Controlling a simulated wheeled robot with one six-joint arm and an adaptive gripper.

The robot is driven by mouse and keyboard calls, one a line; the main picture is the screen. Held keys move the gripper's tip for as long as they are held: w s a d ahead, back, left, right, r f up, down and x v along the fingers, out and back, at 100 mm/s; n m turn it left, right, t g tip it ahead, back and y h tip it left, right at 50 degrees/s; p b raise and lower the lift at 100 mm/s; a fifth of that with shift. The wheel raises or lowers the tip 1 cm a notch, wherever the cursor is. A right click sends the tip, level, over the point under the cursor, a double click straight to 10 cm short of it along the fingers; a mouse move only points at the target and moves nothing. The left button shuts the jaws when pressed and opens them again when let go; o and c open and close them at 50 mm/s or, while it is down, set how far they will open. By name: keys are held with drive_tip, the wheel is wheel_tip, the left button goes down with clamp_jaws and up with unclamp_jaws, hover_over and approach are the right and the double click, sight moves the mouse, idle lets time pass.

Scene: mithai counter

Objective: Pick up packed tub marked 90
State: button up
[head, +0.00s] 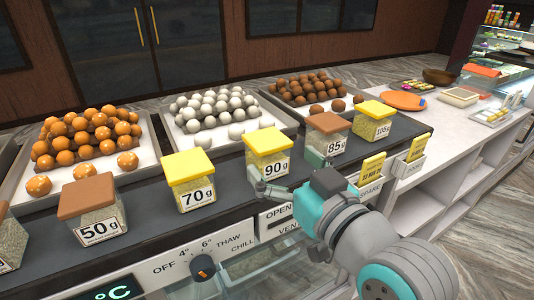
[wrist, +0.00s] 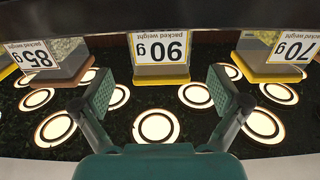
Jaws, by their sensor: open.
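The packed tub marked 90 g (head: 267,154) has a yellow lid and clear sides, and stands on the dark counter ledge. In the wrist view the tub (wrist: 161,58) appears upside down, ahead and between my spread fingers. My gripper (head: 293,175) is open and empty, in front of and to the right of the 90 g tub in the head view. In the wrist view my gripper (wrist: 164,98) has a textured pad on each side, with a gap between the pads and the tub.
The brown-lidded 85 g tub (head: 325,136) stands to the right, and the yellow-lidded 70 g tub (head: 191,182) to the left. A 50 g tub (head: 93,207) and a 105 g tub (head: 374,122) are farther out. Trays of sweets (head: 222,110) lie behind.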

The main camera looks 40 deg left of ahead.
sight(267, 147)
drive_tip(key=shift+x, duration=2.7)
drive_tip(key=shift+r, duration=0.15)
drive_tip(key=shift+s, duration=0.1)
drive_tip(key=shift+c, duration=0.3)
drive_tip(key=c, duration=1.2)
